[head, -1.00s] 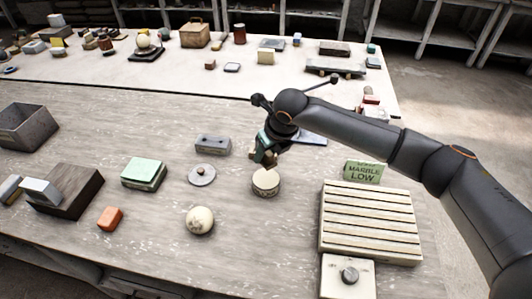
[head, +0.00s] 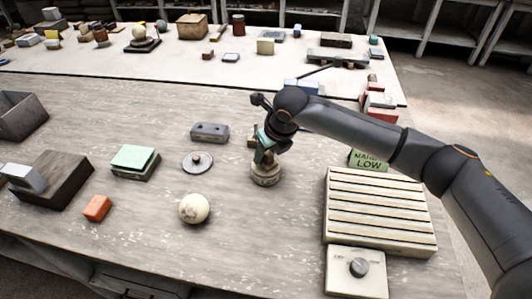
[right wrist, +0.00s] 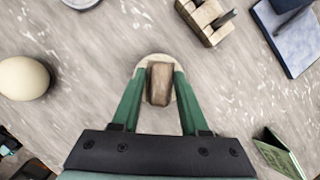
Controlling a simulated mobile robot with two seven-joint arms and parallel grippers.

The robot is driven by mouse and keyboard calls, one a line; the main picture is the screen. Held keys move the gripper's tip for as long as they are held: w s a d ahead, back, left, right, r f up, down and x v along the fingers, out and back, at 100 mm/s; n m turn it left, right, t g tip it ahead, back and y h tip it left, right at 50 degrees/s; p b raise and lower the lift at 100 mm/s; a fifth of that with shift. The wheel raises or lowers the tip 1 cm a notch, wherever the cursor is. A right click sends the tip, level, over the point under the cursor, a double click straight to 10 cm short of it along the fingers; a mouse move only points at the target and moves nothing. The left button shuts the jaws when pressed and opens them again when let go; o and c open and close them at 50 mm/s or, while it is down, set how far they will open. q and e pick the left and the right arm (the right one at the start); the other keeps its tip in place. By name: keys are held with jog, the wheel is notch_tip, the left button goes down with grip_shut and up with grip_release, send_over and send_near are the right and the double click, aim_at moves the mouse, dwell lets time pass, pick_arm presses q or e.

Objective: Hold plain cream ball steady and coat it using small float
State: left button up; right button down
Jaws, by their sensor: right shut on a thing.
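The plain cream ball (head: 194,208) rests on the worktop, left of and nearer than my right gripper; it also shows in the right wrist view (right wrist: 22,78). My right gripper (head: 264,160) points down and is shut on a brown wooden handle (right wrist: 159,84). Directly below is a squat round cream-topped piece (head: 265,179), mostly covered by the jaws; I cannot tell whether the handle is joined to it. A wooden tool with a raised grip (right wrist: 205,20) lies just behind. My left gripper is not in view.
A grey round disc with a knob (head: 197,162) lies behind the ball, an orange block (head: 97,208) to its left. A slatted cream rack (head: 380,212), a dial box (head: 357,268) and a green sign (head: 368,161) stand on the right. The worktop around the ball is clear.

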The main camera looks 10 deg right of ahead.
jog(key=shift+f, duration=0.5)
dwell(0.9)
jog(key=shift+s+f+p, duration=0.1)
jog(key=shift+f+p, duration=0.1)
jog(key=shift+p, duration=0.2)
dwell(2.0)
notch_tip(320, 180, up, 5)
jog(key=p, duration=0.5)
jog(key=shift+r+p, duration=0.15)
jog(key=shift+p, duration=0.2)
jog(key=shift+r+p, duration=0.35)
jog(key=shift+r, duration=0.65)
